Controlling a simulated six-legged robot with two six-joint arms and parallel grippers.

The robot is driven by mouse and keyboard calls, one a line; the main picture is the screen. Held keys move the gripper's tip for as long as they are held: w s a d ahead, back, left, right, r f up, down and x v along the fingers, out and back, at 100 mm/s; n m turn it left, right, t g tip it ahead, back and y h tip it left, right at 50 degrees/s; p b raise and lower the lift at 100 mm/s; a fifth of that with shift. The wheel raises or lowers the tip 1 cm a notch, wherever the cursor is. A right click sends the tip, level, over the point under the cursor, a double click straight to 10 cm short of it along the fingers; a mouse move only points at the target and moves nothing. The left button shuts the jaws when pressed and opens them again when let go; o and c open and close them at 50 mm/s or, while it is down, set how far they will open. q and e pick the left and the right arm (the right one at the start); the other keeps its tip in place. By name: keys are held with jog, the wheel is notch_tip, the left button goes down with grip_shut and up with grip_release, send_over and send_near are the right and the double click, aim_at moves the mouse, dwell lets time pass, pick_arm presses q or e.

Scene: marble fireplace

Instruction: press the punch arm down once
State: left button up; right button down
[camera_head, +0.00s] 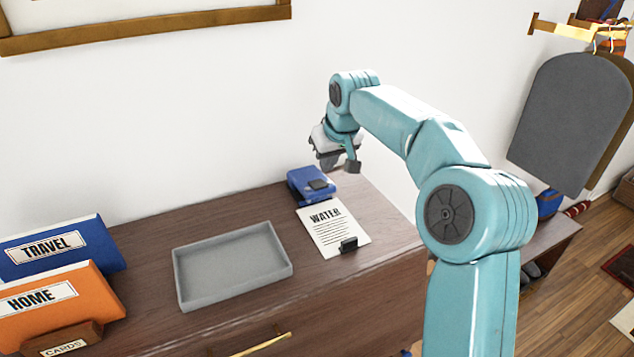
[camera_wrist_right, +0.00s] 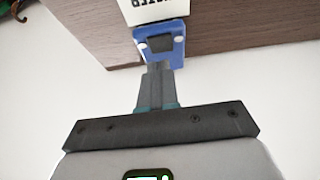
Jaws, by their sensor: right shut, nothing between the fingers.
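The blue hole punch (camera_head: 311,187) stands on the dresser top near the wall, with a dark pad on its arm. The WATER sheet (camera_head: 333,228) lies at its front edge, with a small black clip (camera_head: 348,245) on its near end. My right gripper (camera_head: 342,167) is shut and empty, above and slightly right of the punch. In the right wrist view the closed fingers (camera_wrist_right: 158,72) point toward the punch (camera_wrist_right: 160,47) and overlap its near edge in the picture. I cannot tell whether they touch. My left gripper is not in view.
An empty grey tray (camera_head: 232,265) lies left of the sheet. A blue TRAVEL binder (camera_head: 62,248), an orange HOME binder (camera_head: 55,297) and a CARDS box (camera_head: 65,341) stand at the left end. The wall is close behind the punch.

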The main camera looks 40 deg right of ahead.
aim_at(319, 184)
jog(key=b+x, duration=0.2)
jog(key=x, duration=0.4)
jog(key=shift+w+d+f+b, duration=0.1)
jog(key=shift+w+f+b, duration=0.15)
jog(key=shift+f+b, duration=0.1)
jog(key=shift+s+a, duration=0.2)
jog(key=shift+s, duration=0.05)
